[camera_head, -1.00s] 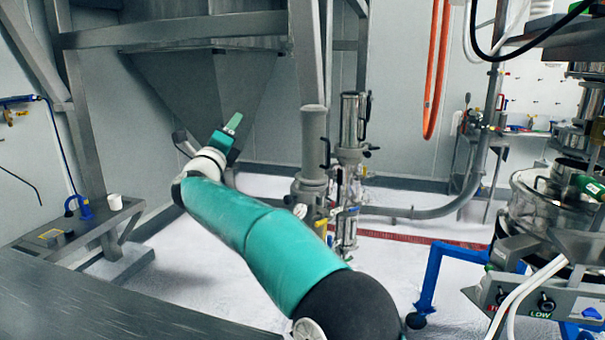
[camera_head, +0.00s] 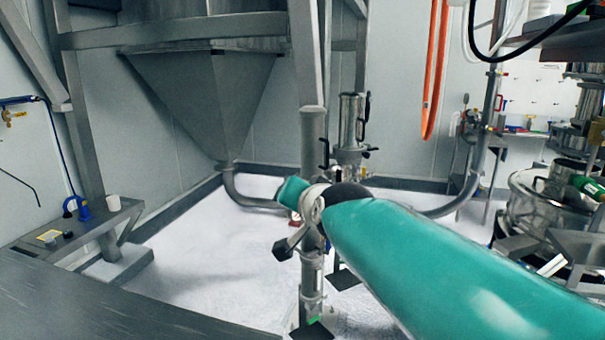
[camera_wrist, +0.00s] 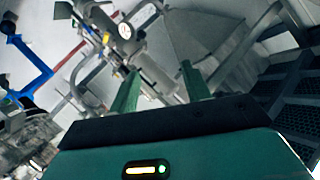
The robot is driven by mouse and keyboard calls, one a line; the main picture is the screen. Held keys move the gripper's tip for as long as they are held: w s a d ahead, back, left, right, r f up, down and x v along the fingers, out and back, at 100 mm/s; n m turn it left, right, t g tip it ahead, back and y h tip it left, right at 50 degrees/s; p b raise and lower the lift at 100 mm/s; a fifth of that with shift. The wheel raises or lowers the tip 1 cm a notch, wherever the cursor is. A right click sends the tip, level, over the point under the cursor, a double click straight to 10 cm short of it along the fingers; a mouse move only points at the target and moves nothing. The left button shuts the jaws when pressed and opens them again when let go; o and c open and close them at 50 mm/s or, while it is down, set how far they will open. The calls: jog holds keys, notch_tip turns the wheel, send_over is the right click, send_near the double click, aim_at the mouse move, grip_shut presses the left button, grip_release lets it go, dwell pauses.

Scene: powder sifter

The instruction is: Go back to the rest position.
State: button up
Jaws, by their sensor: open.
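My gripper (camera_wrist: 160,72) shows in the wrist view with its two green fingers apart and nothing between them. It is in free air, with pipework and the grey hopper beyond the fingers. In the head view my teal arm (camera_head: 430,255) reaches in from the lower right and bends at a dark joint in front of the upright pipe. A short teal part (camera_head: 291,191) shows left of that joint. I cannot make out the fingers in the head view.
The grey hopper (camera_head: 200,95) hangs at upper left, above a curved pipe. A metal canister (camera_head: 351,122) stands behind my arm. The sifter (camera_head: 535,205) is at right. The floor at centre-left is clear.

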jog(key=s+d+f+n+g+h, duration=0.1)
jog(key=s+d+f+g, duration=0.1)
jog(key=s+d+f, duration=0.3)
jog(key=s+d+f+n+g+h, duration=0.1)
jog(key=s+d+f+g+h, duration=0.1)
jog(key=s+d+f, duration=0.4)
jog(key=s+d+f+n+g+h, duration=0.1)
jog(key=s+d+f+g, duration=0.2)
jog(key=s, duration=1)
notch_tip(320, 180, down, 5)
jog(key=shift+s+d+f+g+h, duration=0.1)
jog(key=shift+s+d+g+h, duration=0.2)
jog(key=shift+d, duration=0.95)
